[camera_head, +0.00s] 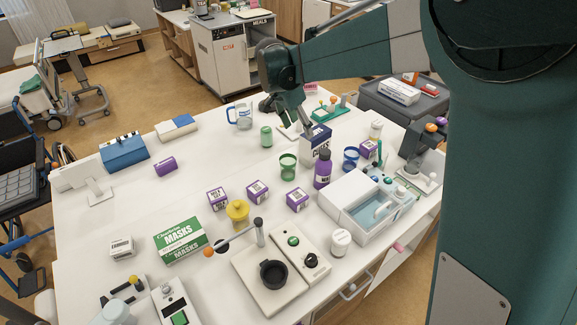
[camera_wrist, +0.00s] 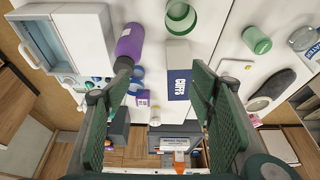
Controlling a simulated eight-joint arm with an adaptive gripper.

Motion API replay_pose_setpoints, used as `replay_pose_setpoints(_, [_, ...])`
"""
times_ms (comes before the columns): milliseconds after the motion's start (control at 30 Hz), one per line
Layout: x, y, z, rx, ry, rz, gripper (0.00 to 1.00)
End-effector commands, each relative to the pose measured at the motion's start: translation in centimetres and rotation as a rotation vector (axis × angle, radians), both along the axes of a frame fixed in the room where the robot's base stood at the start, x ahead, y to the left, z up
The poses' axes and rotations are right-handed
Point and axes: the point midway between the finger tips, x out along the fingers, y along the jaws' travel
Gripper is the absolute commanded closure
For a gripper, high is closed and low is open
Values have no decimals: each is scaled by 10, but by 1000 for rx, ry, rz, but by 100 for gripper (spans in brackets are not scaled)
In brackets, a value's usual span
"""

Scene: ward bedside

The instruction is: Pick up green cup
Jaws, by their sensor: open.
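The green cup (camera_head: 287,166) stands upright on the white table near its middle, left of the purple bottle. In the wrist view, the green cup (camera_wrist: 181,16) is at the top edge, partly cut off, with its open mouth showing. My gripper (camera_head: 301,127) is behind the cup in the head view, over or beside the white and blue cuffs box (camera_head: 316,147). In the wrist view, my gripper (camera_wrist: 160,66) has its two green fingers spread wide. The cuffs box (camera_wrist: 179,72) shows between and beyond them. Nothing is held.
A purple bottle (camera_head: 322,169) and a blue cup (camera_head: 350,158) stand right of the green cup. A green can (camera_head: 266,136) and a clear jug (camera_head: 240,117) are behind it. Several purple boxes (camera_head: 257,192) lie in front.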

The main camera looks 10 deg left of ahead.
Motion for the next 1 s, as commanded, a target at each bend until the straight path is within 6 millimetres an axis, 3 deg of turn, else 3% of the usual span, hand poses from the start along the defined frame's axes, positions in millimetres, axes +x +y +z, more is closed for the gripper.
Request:
replay_pose_setpoints(133, [10,22,-12,-8,-2,-33,46])
replay_pose_setpoints(433, [22,51,-34,-20,-9,-86,46])
replay_pose_setpoints(800, [21,49,-123,-20,-10,-85,46])
replay_pose_setpoints(1000, [21,49,-154,-20,-10,-85,46])
